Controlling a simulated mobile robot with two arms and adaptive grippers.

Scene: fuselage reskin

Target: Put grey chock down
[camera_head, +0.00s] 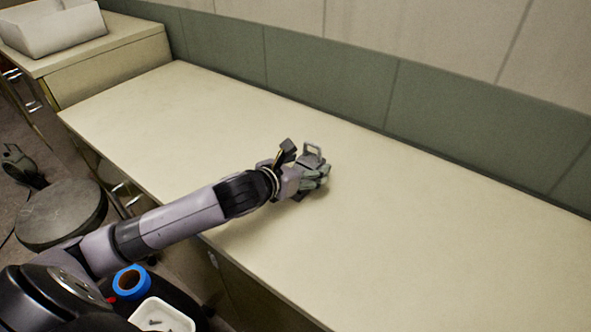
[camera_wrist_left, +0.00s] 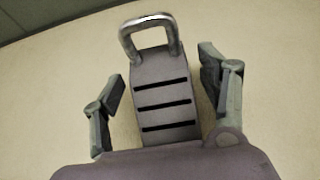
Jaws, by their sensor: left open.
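The grey chock (camera_wrist_left: 162,95) lies between the open fingers of my left gripper (camera_wrist_left: 165,105) in the left wrist view. It has dark stripes across its face and a metal loop handle at its far end. Gaps show between it and both fingers. In the head view the chock (camera_head: 312,153) is at the bench top, partly hidden by my left gripper (camera_head: 306,174). Whether its underside rests fully on the bench is hidden. My right gripper is not in view.
The long cream bench (camera_head: 430,235) is clear around the chock, with a green panelled wall (camera_head: 330,78) behind it. A white bin (camera_head: 50,30) sits on a cabinet at the far left. A round stool (camera_head: 62,214) stands in front. Blue tape (camera_head: 131,283) and a small white tray (camera_head: 160,318) are near my body.

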